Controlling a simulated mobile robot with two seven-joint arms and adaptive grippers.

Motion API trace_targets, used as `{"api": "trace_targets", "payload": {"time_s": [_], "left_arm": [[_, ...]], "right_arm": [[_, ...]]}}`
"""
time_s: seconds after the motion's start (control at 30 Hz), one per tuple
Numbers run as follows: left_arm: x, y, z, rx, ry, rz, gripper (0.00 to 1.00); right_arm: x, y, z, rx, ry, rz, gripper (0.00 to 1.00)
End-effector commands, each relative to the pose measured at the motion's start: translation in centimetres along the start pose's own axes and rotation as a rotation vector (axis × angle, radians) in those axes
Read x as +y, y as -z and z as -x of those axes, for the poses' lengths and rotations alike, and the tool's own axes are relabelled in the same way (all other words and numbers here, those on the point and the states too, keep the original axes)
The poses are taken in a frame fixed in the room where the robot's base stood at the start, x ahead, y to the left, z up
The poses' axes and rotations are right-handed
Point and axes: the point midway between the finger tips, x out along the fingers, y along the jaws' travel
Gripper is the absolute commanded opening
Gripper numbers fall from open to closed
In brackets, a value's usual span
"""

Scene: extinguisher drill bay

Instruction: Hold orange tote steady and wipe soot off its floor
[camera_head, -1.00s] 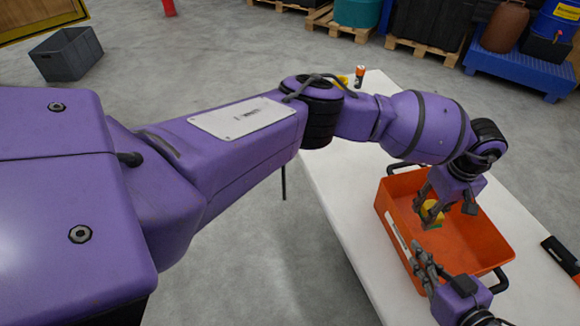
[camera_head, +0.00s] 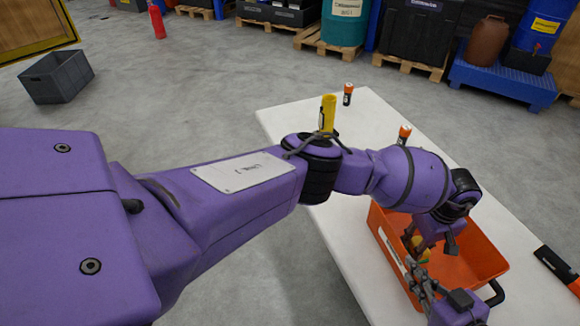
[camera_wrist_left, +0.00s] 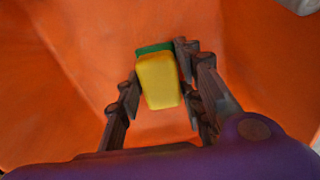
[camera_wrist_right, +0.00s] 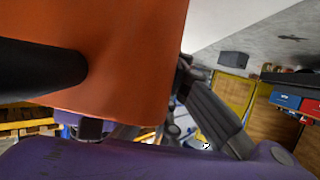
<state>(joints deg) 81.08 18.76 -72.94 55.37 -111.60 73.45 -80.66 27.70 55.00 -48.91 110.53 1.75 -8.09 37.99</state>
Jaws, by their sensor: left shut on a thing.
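The orange tote (camera_head: 483,262) stands on the white table, partly hidden by my left arm. My left gripper (camera_wrist_left: 158,66) reaches down inside it, shut on a yellow and green sponge (camera_wrist_left: 158,82). The sponge also shows in the head view (camera_head: 420,250), low in the tote; whether it touches the floor is unclear. My right gripper (camera_head: 418,280) is at the tote's near side, its fingers spread close to the wall. The right wrist view shows the orange wall (camera_wrist_right: 130,70) and a black handle (camera_wrist_right: 40,68) close up. I cannot make out soot on the visible floor.
On the white table (camera_head: 285,118) stand a yellow torch (camera_head: 328,112) and two orange and black batteries (camera_head: 348,94) (camera_head: 404,133). A black and orange object (camera_head: 556,268) lies at the right edge. A grey crate (camera_head: 56,78) sits on the floor.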

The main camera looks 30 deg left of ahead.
Motion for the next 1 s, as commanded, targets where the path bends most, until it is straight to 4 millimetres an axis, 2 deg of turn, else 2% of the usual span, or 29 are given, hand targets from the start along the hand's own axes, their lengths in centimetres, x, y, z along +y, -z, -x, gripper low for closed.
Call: {"api": "trace_targets", "payload": {"time_s": [0.27,0.33,0.73,0.8,0.87,1.0], "left_arm": [[-0.2,-2.3,-0.5,-0.008,0.007,0.003,0.05],[-0.2,-1.3,0.1,-0.003,0.006,0.005,0.05],[-0.3,2.1,0.1,0.000,0.002,0.003,0.05],[-0.2,2.0,0.5,-0.001,0.000,0.000,0.05],[-0.2,2.1,2.3,0.002,-0.002,-0.002,0.05],[-0.2,2.0,3.3,0.001,-0.001,-0.001,0.05]], "right_arm": [[0.0,0.1,0.0,0.002,0.001,0.000,0.00],[0.0,0.1,0.0,0.002,0.001,0.000,0.00],[0.0,0.1,0.0,0.002,0.001,0.000,0.00],[0.0,0.1,0.0,0.002,0.001,0.000,0.00],[0.0,0.1,0.0,0.002,0.001,0.000,0.00],[0.0,0.1,0.0,0.002,0.001,0.000,0.00]]}}
